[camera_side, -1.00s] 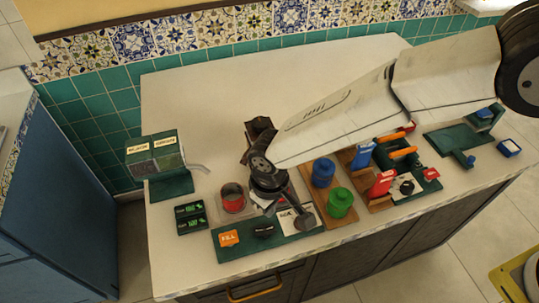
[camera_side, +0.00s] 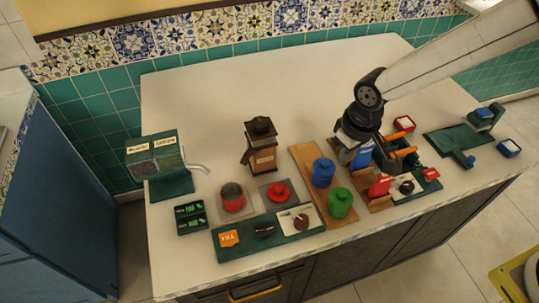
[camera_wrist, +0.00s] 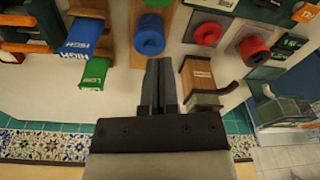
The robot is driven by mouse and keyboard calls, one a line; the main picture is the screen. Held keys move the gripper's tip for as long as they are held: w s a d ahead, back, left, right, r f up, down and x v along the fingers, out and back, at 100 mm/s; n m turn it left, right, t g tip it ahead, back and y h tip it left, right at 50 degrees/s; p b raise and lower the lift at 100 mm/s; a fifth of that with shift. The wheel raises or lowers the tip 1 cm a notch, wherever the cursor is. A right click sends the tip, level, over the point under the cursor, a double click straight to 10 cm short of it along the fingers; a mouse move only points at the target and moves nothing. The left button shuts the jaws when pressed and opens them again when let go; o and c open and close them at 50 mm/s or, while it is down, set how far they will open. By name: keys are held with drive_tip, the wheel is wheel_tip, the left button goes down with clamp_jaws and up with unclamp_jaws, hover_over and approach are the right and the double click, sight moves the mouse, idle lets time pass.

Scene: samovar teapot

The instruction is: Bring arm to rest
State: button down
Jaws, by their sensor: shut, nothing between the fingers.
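My gripper (camera_side: 384,160) is at the end of my arm, which reaches in from the upper right in the side view. Part of the blue tag is hidden by my wrist.
A brown box (camera_side: 262,155) with a dark top stands mid-counter. Blue (camera_side: 323,172) and green (camera_side: 340,203) jars, a red pot (camera_side: 232,197) and a red round piece (camera_side: 279,191) stand in front. A green dispenser (camera_side: 168,165) is at left. The back counter (camera_side: 260,85) is clear.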

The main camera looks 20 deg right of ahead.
drive_tip(key=s+d+r+m, duration=0.1)
drive_tip(key=s+d+r, duration=0.1)
drive_tip(key=s+d, duration=0.3)
drive_tip(key=s+d+r+m+t, duration=0.1)
drive_tip(key=s+d, duration=0.4)
drive_tip(key=d, duration=0.9)
drive_tip(key=shift+r+m+t+h, duration=0.3)
drive_tip(key=shift+r+m, duration=0.2)
drive_tip(key=shift+m, duration=0.2)
